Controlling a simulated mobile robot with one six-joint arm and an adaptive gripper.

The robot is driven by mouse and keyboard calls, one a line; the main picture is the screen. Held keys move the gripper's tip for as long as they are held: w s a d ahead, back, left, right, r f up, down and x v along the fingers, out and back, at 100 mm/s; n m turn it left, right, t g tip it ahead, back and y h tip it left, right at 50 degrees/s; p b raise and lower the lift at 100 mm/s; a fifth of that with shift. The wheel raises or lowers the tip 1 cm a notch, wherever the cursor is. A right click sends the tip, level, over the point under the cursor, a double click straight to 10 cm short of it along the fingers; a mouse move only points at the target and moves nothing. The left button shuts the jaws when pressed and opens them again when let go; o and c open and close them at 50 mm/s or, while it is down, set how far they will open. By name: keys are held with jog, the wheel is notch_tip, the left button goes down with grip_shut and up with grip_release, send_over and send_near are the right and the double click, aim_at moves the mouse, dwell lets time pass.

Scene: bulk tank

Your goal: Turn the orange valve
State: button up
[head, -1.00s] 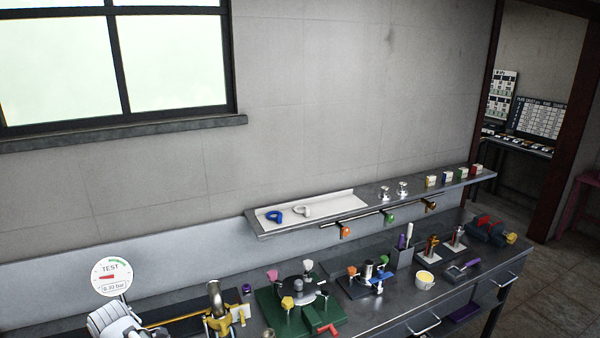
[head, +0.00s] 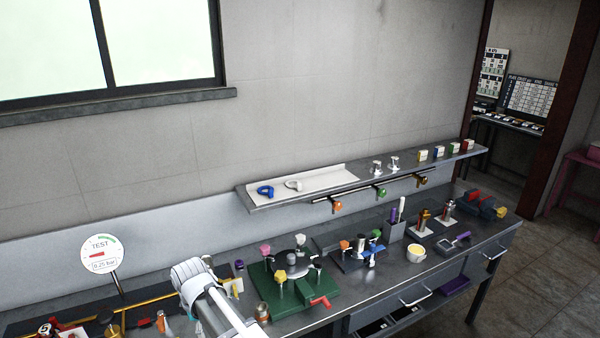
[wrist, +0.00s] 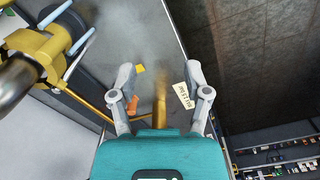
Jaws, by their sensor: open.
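Several orange parts show in the head view, and I cannot tell which is the valve. An orange knob (head: 336,206) hangs from the rail under the shelf. Another orange knob (head: 345,244) is on a small dark manifold on the bench. A small orange piece (head: 160,322) is at the lower left, near my arm. In the wrist view my gripper (wrist: 160,72) is open, its two grey fingers apart. A blurred brass-coloured post (wrist: 160,100) shows between them, with no visible grip on it. A small orange part (wrist: 132,105) is by the left finger.
A yellow clamp with a metal pipe (wrist: 35,60) is close on the left in the wrist view. A green fixture (head: 310,296) with coloured knobs stands right of my arm. A TEST gauge (head: 101,254) rises at the left. A wall shelf (head: 375,176) overhangs the bench.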

jog(key=w+d+f+m+b, duration=0.2)
jog(key=d+m, duration=0.2)
jog(key=d, duration=0.7)
jog(key=w+d+f+m+b, duration=0.15)
jog(key=d+m, duration=0.35)
jog(key=d, duration=0.6)
jog(key=s+d+f+m+b, duration=0.1)
jog(key=d+m, duration=0.4)
jog(key=d, duration=0.5)
jog(key=s+d+f+m+b, duration=0.2)
jog(key=s+d+m, duration=0.1)
jog(key=d, duration=0.8)
jog(key=shift+f+m, duration=0.4)
jog(key=shift+m, duration=0.5)
jog(key=shift+d, duration=0.1)
dwell(1.4)
